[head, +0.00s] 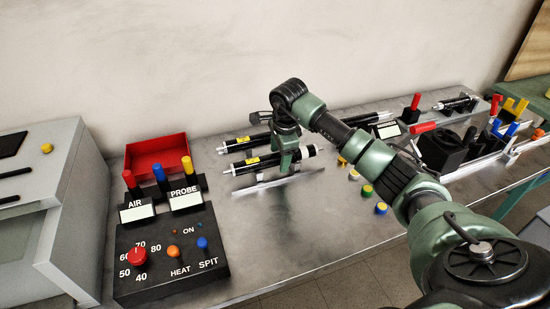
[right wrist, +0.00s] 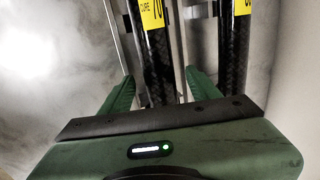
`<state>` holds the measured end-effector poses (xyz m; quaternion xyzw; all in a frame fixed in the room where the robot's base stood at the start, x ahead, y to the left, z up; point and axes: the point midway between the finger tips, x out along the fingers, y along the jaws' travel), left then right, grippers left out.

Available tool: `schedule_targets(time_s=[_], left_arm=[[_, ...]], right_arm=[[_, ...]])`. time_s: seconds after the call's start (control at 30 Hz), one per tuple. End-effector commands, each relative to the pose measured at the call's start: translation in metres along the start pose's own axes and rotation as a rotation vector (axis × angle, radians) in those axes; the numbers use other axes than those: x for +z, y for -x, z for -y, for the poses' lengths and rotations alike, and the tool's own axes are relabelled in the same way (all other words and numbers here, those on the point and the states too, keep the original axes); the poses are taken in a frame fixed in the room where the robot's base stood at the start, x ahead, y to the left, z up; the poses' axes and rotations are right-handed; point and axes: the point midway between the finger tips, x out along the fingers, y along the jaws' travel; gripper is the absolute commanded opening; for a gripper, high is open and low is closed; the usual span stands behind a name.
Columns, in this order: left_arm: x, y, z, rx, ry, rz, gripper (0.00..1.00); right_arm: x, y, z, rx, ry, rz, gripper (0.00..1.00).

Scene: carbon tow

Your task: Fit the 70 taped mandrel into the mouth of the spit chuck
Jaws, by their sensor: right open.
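A black mandrel (head: 245,165) with a yellow label and pale end cap lies across the nearer part of a rack. In the right wrist view the mandrel between my fingers (right wrist: 158,62) has a yellow label reading "CURE" and apparently "70", cut off by the frame edge. My right gripper (head: 288,163) is open, its green fingers on either side of this mandrel; contact cannot be told. It also shows in the right wrist view (right wrist: 160,82). A black block with a red lever (head: 440,148) stands at the right; I cannot tell if it is the spit chuck. My left gripper is out of view.
A second labelled mandrel (head: 240,144) lies behind, parallel and close. A control box (head: 170,255) with knobs and a red tray (head: 158,152) are at the left. Small coloured caps (head: 366,191) stand near the front edge. Bare bench (head: 290,230) lies in front.

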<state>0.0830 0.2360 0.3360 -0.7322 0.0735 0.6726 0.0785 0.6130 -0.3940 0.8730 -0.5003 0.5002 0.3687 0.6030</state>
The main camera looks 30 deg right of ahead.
Motion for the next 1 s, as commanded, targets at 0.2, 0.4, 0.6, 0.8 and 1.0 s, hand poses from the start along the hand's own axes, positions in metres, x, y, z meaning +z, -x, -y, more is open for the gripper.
schedule_targets(time_s=[0.2,0.4,0.6,0.8,1.0], left_arm=[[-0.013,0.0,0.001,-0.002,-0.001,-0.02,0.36],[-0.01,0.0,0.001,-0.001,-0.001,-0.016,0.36],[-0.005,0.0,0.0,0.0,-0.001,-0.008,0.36],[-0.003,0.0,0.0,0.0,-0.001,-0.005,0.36],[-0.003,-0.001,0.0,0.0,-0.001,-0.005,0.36]], right_arm=[[0.0,-0.005,0.0,0.0,0.001,0.001,0.62],[0.0,-0.005,0.0,0.0,0.0,0.001,0.26],[0.0,-0.004,0.001,-0.002,0.0,0.002,0.0],[0.0,-0.004,0.001,-0.003,0.0,0.002,0.0],[0.0,0.008,0.004,-0.006,0.0,0.001,0.0]])
